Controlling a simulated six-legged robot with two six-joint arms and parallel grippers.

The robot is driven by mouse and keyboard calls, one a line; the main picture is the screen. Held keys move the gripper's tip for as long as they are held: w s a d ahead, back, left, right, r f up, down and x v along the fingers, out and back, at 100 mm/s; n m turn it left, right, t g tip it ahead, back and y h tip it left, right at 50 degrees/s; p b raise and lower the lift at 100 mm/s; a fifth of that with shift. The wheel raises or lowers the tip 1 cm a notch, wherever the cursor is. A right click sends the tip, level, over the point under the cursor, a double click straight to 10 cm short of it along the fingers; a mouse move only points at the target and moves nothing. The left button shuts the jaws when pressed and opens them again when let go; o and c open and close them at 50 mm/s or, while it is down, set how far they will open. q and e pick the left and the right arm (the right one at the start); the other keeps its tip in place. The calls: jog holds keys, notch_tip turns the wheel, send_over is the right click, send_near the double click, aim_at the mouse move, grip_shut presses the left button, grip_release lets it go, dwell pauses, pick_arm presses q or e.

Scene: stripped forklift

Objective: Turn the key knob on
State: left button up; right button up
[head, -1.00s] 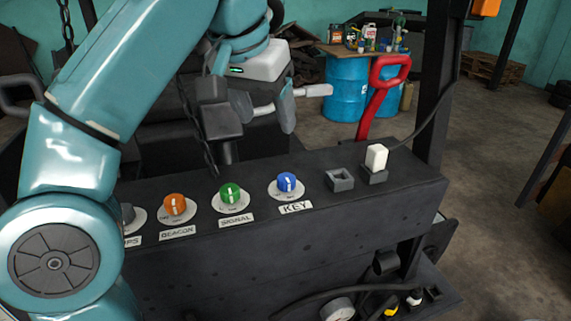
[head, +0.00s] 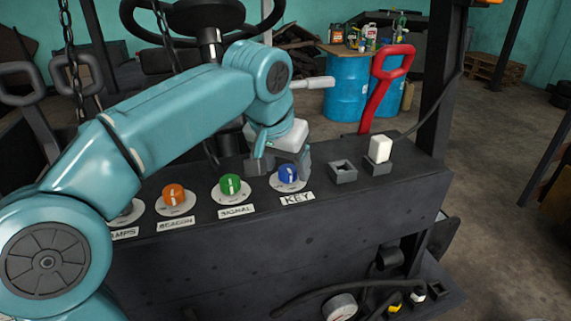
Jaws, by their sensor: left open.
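The key knob (head: 288,176) is blue with a white pointer mark that stands nearly upright. It sits on a pale round dial on the dark panel, just behind the white KEY label (head: 298,198). My left gripper (head: 281,166) is open right at the knob, with its fingers pointing down, one to the left and one to the right behind it. I cannot tell whether a finger touches the knob. The gripper's body and arm hide the panel behind the knob. My right gripper is not in view.
A green signal knob (head: 230,185) and an orange beacon knob (head: 173,195) stand to the left. A dark square socket (head: 343,171) and a white switch (head: 380,149) are to the right. A red lever (head: 382,88) and a steering wheel (head: 203,20) rise behind the panel.

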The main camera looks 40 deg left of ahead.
pick_arm(q)
jog(key=shift+w+f, duration=0.15)
jog(key=shift+w, duration=0.1)
jog(key=shift+s, duration=0.1)
jog(key=shift+s, duration=0.15)
jog(key=c, duration=1.1)
